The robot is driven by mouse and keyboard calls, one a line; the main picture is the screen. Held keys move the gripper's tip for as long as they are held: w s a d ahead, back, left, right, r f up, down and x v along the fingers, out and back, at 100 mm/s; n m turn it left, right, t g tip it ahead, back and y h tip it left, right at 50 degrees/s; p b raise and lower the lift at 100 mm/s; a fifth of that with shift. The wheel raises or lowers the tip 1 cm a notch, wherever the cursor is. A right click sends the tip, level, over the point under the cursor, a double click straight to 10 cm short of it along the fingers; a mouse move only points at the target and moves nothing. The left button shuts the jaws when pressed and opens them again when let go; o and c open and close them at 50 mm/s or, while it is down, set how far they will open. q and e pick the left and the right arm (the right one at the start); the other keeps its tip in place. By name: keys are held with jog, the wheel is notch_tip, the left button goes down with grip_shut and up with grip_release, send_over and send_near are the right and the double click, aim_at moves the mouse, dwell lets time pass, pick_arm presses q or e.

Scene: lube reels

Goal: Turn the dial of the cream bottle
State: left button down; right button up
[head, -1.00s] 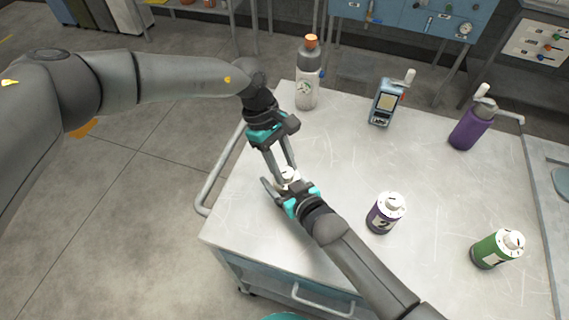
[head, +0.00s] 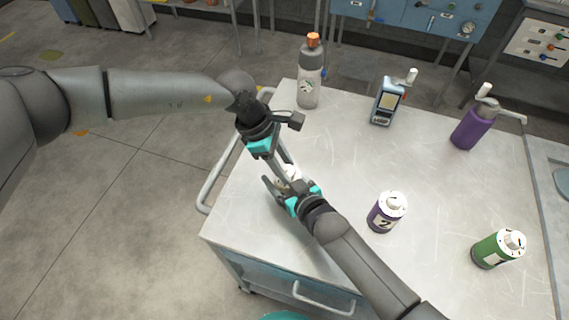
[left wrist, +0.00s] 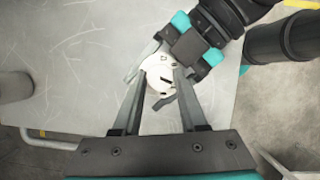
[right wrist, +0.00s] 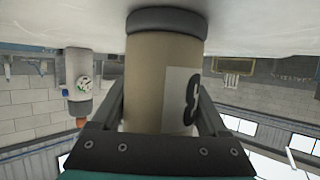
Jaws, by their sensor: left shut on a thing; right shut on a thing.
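The cream bottle (right wrist: 148,85) fills the middle of the right wrist view, with a dark ring and a label with a black 3. My right gripper (head: 277,187) is shut on its body from the side. In the head view the bottle (head: 292,172) is mostly hidden between my grippers. In the left wrist view its white dial (left wrist: 159,76) with dark marks is seen from above. My left gripper (head: 286,165) comes from above and is shut on the dial, one finger on each side.
A purple-and-white bottle (head: 386,214) and a green one (head: 497,250) stand to the right on the metal cart top (head: 330,150). A grey bottle (head: 310,85), a blue device (head: 386,103) and a purple pump bottle (head: 470,128) stand at the back.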

pick_arm(q)
jog(key=shift+c, duration=2.2)
grip_release()
jog(key=m+g, duration=0.1)
jog(key=m, duration=0.1)
jog(key=m+g+y, duration=0.1)
jog(key=m, duration=0.2)
jog(key=shift+w+d+m, duration=0.1)
jog(key=shift+w+m, duration=0.1)
jog(key=shift+m, duration=0.1)
jog(key=m+y, duration=0.1)
jog(key=m, duration=0.1)
jog(key=m+g, duration=0.1)
jog(key=m, duration=0.2)
jog(key=shift+w+d+y, duration=0.1)
jog(key=shift+d+y, duration=0.05)
jog(key=shift+y, duration=0.25)
jog(key=v, duration=1.2)
jog(key=shift+m, duration=0.3)
jog(key=shift+w+f, duration=0.1)
